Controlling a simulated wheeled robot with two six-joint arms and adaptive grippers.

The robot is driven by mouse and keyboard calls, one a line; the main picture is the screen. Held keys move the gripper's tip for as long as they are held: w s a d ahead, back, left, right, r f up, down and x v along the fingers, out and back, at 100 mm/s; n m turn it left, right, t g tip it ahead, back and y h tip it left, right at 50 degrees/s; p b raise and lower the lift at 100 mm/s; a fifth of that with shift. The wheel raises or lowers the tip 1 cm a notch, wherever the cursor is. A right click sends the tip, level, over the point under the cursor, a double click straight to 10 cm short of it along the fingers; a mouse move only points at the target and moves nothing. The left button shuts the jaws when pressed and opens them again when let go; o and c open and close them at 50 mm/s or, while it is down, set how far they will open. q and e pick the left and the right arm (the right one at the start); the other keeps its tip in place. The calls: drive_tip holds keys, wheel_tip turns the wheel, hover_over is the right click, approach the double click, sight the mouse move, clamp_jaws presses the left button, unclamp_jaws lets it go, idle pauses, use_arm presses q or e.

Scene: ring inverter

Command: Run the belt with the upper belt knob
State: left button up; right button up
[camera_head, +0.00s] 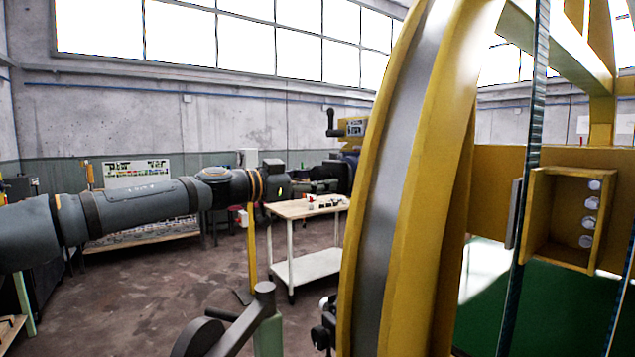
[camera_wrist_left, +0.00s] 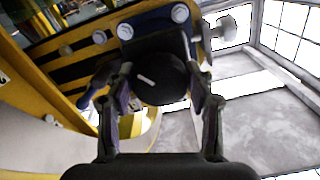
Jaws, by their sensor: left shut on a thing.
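The knob (camera_wrist_left: 160,78) is a dark round disc with a white line on its face, seen in the left wrist view. My left gripper (camera_wrist_left: 160,90) has one finger on each side of it and is shut on it. The white line tilts down to the right. In the head view my left arm reaches from the left edge to the machine, and its gripper (camera_head: 328,185) is small and dark beside the yellow curved frame. The knob is hard to make out there. My right gripper is not in view.
The large yellow ring frame (camera_head: 424,180) stands close in front. A yellow box with a black crank (camera_head: 350,127) sits behind its left side. A grey crank (camera_head: 228,328) is at the bottom.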

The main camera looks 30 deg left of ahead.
use_arm(q)
drive_tip(key=shift+f+n, duration=0.15)
drive_tip(key=shift+n, duration=0.95)
drive_tip(key=shift+d, duration=0.1)
drive_tip(key=o, duration=1.2)
wheel_tip(320, 180, up, 10)
drive_tip(key=shift+r, duration=0.1)
